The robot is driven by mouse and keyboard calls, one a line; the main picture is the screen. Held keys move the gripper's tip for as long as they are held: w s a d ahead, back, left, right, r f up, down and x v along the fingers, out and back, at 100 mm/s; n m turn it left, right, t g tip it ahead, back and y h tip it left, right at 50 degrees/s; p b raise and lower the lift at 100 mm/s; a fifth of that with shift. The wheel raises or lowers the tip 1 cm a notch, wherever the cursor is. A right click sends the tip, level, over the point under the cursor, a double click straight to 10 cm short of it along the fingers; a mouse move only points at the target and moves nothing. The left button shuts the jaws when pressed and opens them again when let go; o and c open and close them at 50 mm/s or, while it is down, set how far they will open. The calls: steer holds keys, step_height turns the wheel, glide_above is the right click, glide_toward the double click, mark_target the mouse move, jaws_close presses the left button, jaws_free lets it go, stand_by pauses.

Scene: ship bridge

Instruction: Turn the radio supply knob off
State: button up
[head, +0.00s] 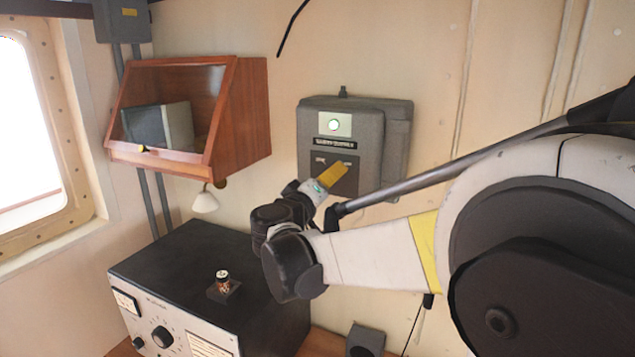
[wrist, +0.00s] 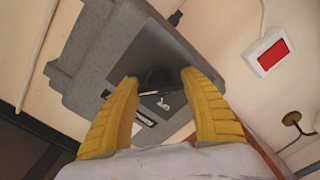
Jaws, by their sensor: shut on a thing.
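The radio supply box (head: 390,125) is a grey unit on the wall in the head view, with a dark label plate and a small round pale light on its upper front. It fills the upper left of the wrist view (wrist: 92,65). My gripper (head: 332,175) reaches its lower front and hides the knob in the head view. In the wrist view, the yellow fingers of my gripper (wrist: 160,86) are closed around the black knob (wrist: 159,75) on a dark plate. Markings sit beside the knob, but I cannot read its setting.
A wooden, glass-fronted cabinet (head: 245,105) hangs left of the box. A black-topped console (head: 180,258) with dials stands below, with a small object (head: 222,278) on top. A red and white panel (wrist: 271,52) is on the wall in the wrist view.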

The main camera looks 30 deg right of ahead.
steer(key=n+b, duration=0.1)
steer(key=n, duration=0.3)
steer(key=shift+b, duration=0.3)
steer(key=n+b, duration=0.1)
steer(key=n, duration=0.3)
steer(key=n+b, duration=0.1)
steer(key=n, duration=0.3)
steer(key=shift+r, duration=0.1)
steer(key=shift+n+b, duration=0.5)
steer(key=shift+n, duration=1.7)
steer(key=o, duration=1.2)
